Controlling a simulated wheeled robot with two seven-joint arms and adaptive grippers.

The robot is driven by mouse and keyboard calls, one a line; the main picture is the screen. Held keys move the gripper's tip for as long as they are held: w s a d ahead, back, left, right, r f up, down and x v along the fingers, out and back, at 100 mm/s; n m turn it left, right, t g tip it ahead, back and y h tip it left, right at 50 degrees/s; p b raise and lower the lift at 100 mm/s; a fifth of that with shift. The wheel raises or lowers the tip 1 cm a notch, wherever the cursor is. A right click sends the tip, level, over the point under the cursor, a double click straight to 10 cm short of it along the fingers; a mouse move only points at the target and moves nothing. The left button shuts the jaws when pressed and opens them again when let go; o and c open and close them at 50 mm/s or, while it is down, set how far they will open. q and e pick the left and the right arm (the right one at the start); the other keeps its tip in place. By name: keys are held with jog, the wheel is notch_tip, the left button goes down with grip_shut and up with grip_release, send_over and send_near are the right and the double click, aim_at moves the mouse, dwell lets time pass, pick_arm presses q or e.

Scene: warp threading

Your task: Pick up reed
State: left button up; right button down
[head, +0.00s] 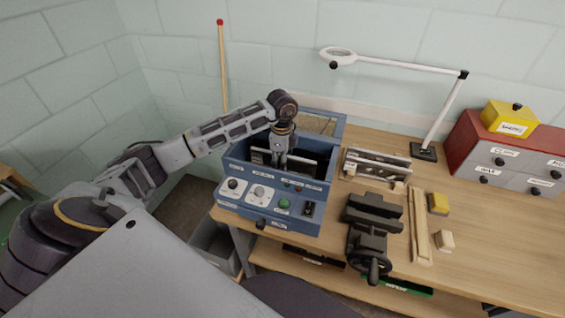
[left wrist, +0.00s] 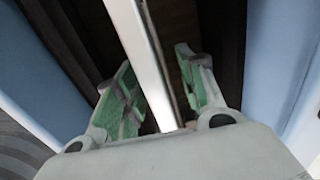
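A pale metallic bar, which looks like the reed (head: 301,165), stands on edge inside the blue box (head: 265,211) with knobs and buttons on its front. My left gripper (head: 280,164) reaches down into this box from above. In the left wrist view, the bar (left wrist: 147,55) runs between the two green-padded fingers of my left gripper (left wrist: 158,75). The fingers are apart, one on each side, with a visible gap at least on the left. The bar's lower part is hidden by the gripper body. My right gripper is out of view.
A metal fixture on wooden blocks (head: 374,166) sits right of the box. A magnifier lamp (head: 424,151) and red drawer cabinet (head: 475,135) stand behind. The right front tabletop is clear.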

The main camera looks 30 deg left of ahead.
pick_arm(q)
jog(key=shift+f, duration=1.15)
jog(key=shift+c, duration=0.3)
grip_shut()
